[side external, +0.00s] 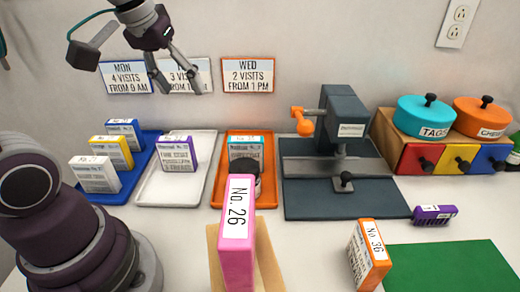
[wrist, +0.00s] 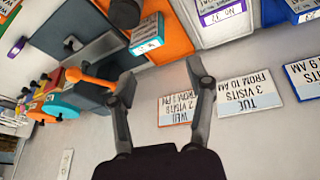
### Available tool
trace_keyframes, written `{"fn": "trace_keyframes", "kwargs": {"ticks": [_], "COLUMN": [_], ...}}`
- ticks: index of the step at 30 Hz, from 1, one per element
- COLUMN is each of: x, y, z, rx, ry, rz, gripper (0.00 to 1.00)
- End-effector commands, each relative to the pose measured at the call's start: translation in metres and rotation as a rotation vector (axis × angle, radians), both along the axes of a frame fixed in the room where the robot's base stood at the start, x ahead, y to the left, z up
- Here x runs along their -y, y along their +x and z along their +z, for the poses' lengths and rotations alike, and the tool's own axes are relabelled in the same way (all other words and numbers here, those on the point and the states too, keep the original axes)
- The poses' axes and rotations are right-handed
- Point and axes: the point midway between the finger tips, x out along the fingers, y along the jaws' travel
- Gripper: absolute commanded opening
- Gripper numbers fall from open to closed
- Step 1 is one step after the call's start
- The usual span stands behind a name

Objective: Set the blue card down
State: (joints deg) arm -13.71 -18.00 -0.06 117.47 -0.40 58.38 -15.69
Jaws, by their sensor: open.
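The blue card (side external: 122,129) is a block-like card with a white label. It stands upright at the back of the blue tray (side external: 128,187) on the left, behind a yellow card (side external: 110,151) and a white card (side external: 95,175). My gripper (side external: 178,90) is open and empty, up in front of the wall signs. It is above and to the right of the blue card, apart from it. In the wrist view my gripper (wrist: 161,75) also shows spread fingers with nothing between them.
A white tray (side external: 153,192) holds a purple card; an orange tray (side external: 262,195) holds a teal card and a dark round object. A dark press (side external: 345,130) stands right of them. A pink card (side external: 237,230) and an orange card (side external: 368,255) stand in front. The green mat (side external: 455,268) is bare.

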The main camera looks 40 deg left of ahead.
Motion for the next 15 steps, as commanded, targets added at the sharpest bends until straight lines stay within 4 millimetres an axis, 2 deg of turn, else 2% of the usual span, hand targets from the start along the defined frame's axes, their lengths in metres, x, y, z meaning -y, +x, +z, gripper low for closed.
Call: {"fn": "trace_keyframes", "kwargs": {"ticks": [1,3,6,9,15], "x": [0.018,0.036,0.049,0.054,0.054], "y": [-0.014,-0.031,-0.046,-0.052,-0.052], "z": [-0.003,-0.012,-0.022,-0.027,-0.028], "rx": [0.027,0.055,0.083,0.093,0.091], "ry": [0.032,0.073,0.112,0.128,0.129], "rz": [-0.131,-0.292,-0.436,-0.493,-0.497], "gripper": [0.53,0.53,0.53,0.53,0.53]}}
